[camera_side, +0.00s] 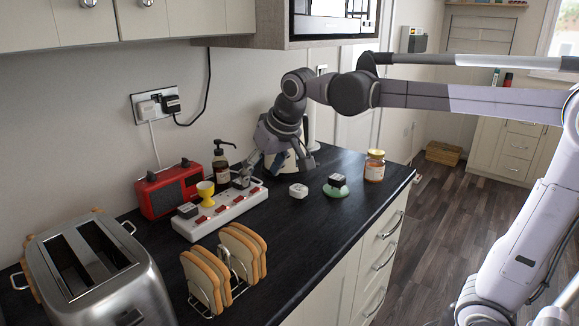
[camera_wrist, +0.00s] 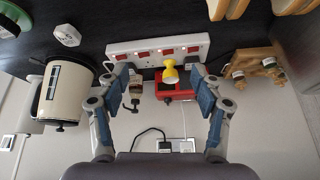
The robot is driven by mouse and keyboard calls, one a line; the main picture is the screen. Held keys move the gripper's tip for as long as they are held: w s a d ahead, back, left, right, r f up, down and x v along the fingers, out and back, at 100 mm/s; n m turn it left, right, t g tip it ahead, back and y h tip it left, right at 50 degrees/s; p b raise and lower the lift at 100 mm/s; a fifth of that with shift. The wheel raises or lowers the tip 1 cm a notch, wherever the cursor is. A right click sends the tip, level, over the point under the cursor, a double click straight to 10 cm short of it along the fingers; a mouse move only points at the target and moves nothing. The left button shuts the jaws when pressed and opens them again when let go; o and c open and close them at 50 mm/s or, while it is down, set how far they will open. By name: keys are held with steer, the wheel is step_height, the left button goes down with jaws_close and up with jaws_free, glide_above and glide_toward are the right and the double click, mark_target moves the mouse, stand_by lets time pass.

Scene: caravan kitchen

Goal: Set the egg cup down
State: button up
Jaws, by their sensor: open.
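The yellow egg cup (camera_side: 206,190) stands upright on the white socket strip (camera_side: 248,203), among its red switches, with a pale top. In the wrist view the egg cup (camera_wrist: 170,74) appears between the two fingers, farther off, with the strip (camera_wrist: 150,48) behind it. My gripper (camera_side: 274,172) is open and empty, to the right of the egg cup in the side view and apart from it. In the wrist view my gripper (camera_wrist: 160,72) has its fingers spread wide, and neither touches the egg cup.
A red radio (camera_side: 171,189) and a pump bottle (camera_side: 222,166) stand behind the strip. A cream kettle (camera_wrist: 62,92) is close to my gripper. A toast rack (camera_side: 226,268) and toaster (camera_side: 88,268) stand in front. A jar (camera_side: 375,166) stands right. Dark counter (camera_side: 290,225) is clear between.

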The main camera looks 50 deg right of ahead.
steer(key=s+f+n+t, duration=0.1)
steer(key=s+f+n, duration=0.1)
steer(key=s+f, duration=1)
steer(key=s, duration=0.4)
steer(key=shift+d+y, duration=0.15)
steer(key=shift+y, duration=0.25)
